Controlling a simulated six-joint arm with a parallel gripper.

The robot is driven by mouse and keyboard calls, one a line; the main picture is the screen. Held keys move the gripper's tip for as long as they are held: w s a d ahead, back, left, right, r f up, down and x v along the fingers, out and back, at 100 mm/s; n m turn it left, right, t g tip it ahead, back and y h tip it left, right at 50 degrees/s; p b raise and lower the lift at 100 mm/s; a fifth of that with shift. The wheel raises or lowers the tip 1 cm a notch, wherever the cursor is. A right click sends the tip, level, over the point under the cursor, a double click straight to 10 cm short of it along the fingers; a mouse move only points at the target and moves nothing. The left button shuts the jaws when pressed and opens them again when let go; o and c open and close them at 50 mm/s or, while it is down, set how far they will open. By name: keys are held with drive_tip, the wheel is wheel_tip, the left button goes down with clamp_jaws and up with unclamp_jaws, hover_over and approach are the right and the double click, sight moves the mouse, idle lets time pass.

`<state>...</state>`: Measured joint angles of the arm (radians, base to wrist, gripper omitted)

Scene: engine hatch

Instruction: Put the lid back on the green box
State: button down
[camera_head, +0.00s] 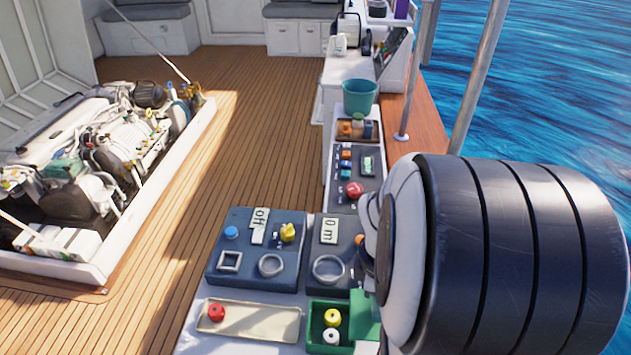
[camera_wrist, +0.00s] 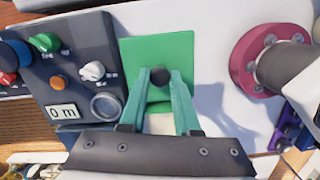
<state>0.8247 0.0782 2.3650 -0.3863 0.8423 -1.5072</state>
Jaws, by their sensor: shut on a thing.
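The green box (camera_head: 313,338) stands open at the front of the white counter in the head view. A yellow piece (camera_head: 332,317) and a white piece (camera_head: 331,337) show inside it. The green lid (camera_head: 366,315) is just right of the box, partly hidden by my arm. In the wrist view the lid (camera_wrist: 135,52) is a flat green square with a dark round knob (camera_wrist: 158,76). My gripper (camera_wrist: 159,80) has its teal fingers shut on that knob. I cannot tell whether the lid rests on the counter or is lifted. My fingers are hidden in the head view.
A beige tray (camera_head: 250,333) with a red piece (camera_head: 216,312) lies left of the box. Dark control panels (camera_head: 255,248) stand behind it. A red flanged fitting (camera_wrist: 243,72) is right of the lid in the wrist view, with bare white counter between.

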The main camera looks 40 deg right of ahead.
drive_tip(key=w+a, duration=0.5)
drive_tip(key=w, duration=0.1)
drive_tip(key=shift+w+a+f, duration=0.1)
drive_tip(key=shift+w+f, duration=0.05)
drive_tip(key=shift+f, duration=2.95)
drive_tip(key=shift+f, duration=0.15)
drive_tip(key=shift+c, duration=0.3)
unclamp_jaws()
